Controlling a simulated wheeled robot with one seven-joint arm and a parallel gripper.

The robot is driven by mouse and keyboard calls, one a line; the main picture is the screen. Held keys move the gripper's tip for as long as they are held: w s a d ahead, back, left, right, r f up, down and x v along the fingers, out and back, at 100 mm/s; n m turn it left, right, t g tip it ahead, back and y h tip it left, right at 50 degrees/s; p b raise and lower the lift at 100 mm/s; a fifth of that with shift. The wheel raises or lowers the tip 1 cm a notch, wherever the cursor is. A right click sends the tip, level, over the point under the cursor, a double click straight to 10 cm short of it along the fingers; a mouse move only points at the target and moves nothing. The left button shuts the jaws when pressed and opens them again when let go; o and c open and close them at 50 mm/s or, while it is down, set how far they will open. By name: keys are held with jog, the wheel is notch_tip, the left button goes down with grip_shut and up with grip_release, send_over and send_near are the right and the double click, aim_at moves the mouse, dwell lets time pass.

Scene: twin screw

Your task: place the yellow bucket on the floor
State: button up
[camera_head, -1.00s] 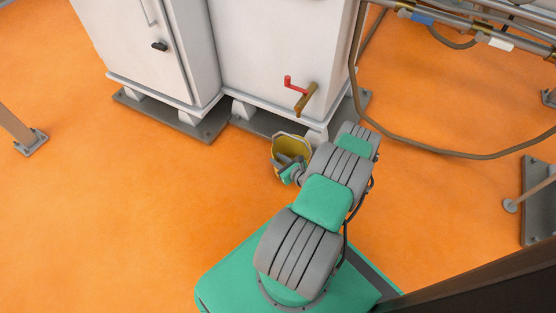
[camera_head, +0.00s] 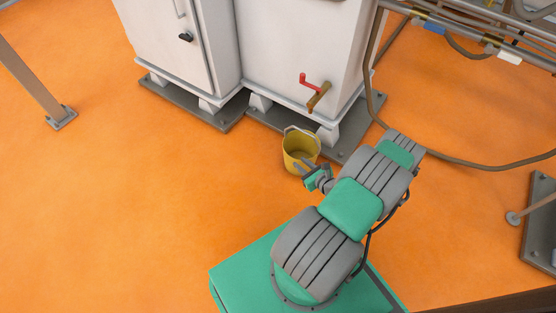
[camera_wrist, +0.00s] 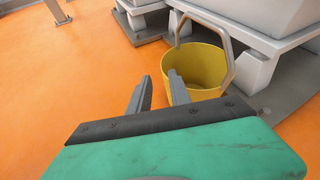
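The yellow bucket (camera_head: 297,158) stands upright on the orange floor in front of the white cabinets, its grey handle raised above the rim. It also shows in the wrist view (camera_wrist: 196,66), and looks empty. My gripper (camera_head: 304,169) is beside the bucket, on its near side. In the wrist view my gripper (camera_wrist: 160,88) has its two fingers apart with nothing between them. The right finger overlaps the bucket's near edge in that picture; I cannot tell whether it touches.
White cabinets (camera_head: 295,50) on grey plinths stand right behind the bucket. A red-handled valve (camera_head: 314,90) sticks out above it. A brown hose (camera_head: 440,153) curves along the right. The orange floor (camera_head: 120,200) at left is clear.

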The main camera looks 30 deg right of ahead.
jog(key=w+a+r+n+g+y, duration=0.35)
jog(key=w+a+r+n, duration=0.3)
jog(key=r+n, duration=0.35)
jog(key=a+r+n+g, duration=0.5)
jog(key=a+r+n, duration=0.5)
jog(key=r+n, duration=0.2)
jog(key=s+a+r+n+g+h, duration=0.1)
jog(key=s+a+r+n, duration=0.4)
jog(key=s+r+n, duration=0.1)
jog(key=s+a+r+n+g+h, duration=0.2)
jog(key=s+a+r+n, duration=0.4)
jog(key=s+r, duration=0.3)
jog(key=shift+s+r+n, duration=0.2)
jog(key=shift+s+n, duration=0.2)
jog(key=shift+s, duration=0.25)
jog(key=shift+w+a, duration=0.1)
jog(key=shift+a, duration=0.05)
